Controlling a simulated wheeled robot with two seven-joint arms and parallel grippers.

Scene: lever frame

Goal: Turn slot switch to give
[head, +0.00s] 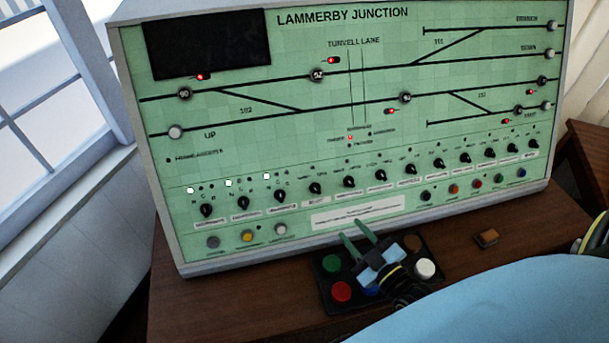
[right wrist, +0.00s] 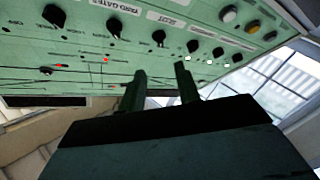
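The slot switch (head: 315,188) is a black rotary knob in the lower row of the green panel, fourth from the left. In the right wrist view, the knob (right wrist: 158,37) is upside down under a label that seems to read SLOT. Which position its pointer marks is too small to tell. My right gripper (head: 355,230) is open and empty, low in front of the panel and below and right of the knob. In the right wrist view, its two green fingers (right wrist: 161,74) stand apart, with the knob beyond the gap, not touched. My left gripper is not in view.
The panel (head: 235,125) stands on a brown desk (head: 210,305). Similar knobs flank the switch closely, with push buttons (head: 246,236) below. A black box with coloured buttons (head: 341,291) lies under my right gripper. A small brown block (head: 486,237) lies right.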

